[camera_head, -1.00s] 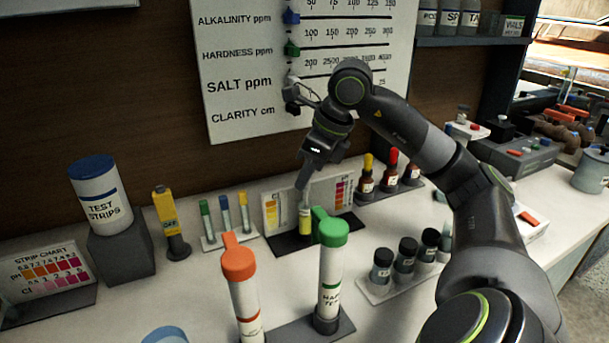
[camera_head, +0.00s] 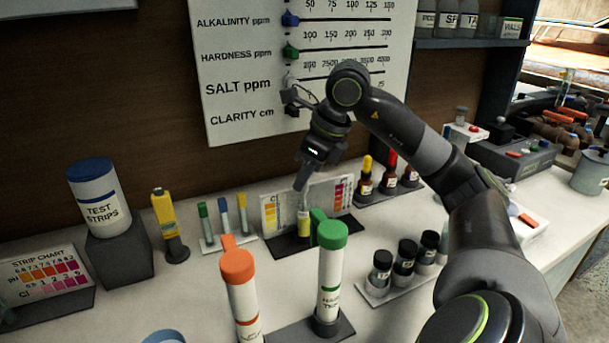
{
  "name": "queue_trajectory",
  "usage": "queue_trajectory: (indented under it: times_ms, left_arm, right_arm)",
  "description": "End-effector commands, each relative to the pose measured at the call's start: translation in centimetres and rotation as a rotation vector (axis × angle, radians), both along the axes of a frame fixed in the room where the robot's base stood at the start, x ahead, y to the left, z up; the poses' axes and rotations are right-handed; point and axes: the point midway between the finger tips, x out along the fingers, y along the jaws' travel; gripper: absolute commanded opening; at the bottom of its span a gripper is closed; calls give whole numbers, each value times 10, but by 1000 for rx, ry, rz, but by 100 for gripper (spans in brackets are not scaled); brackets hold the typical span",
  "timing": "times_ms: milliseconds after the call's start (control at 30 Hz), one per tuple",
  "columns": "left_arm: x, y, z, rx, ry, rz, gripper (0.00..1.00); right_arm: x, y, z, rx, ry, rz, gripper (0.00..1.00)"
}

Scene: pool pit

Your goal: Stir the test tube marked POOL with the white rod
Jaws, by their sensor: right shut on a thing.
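A small clear tube with yellow liquid (camera_head: 304,225) stands upright on the dark base of the colour comparator. I cannot read a POOL mark on it. My right gripper (camera_head: 301,185) points down right above this tube, its fingertips close to the tube's mouth. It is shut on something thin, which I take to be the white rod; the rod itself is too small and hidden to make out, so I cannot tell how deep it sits. My left gripper is not in view.
The comparator's colour card (camera_head: 273,208) stands behind the tube. Green-capped (camera_head: 331,236) and orange-capped (camera_head: 237,266) tubes stand in front. Dropper bottles (camera_head: 366,180), dark-capped vials (camera_head: 405,256) and a test strips tub (camera_head: 96,205) are around. Free counter lies at front left.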

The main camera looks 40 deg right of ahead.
Motion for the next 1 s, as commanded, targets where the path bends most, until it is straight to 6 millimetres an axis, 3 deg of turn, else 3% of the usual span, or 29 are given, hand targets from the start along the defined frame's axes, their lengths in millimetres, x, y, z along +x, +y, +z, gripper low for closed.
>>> queue_trajectory:
  times_ms: [467, 1000]
  left_arm:
    - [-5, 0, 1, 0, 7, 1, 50]
    - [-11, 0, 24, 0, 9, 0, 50]
  right_arm:
    - [1, 0, 2, 0, 0, 0, 0]
    - [1, 0, 34, 0, 0, 0, 0]
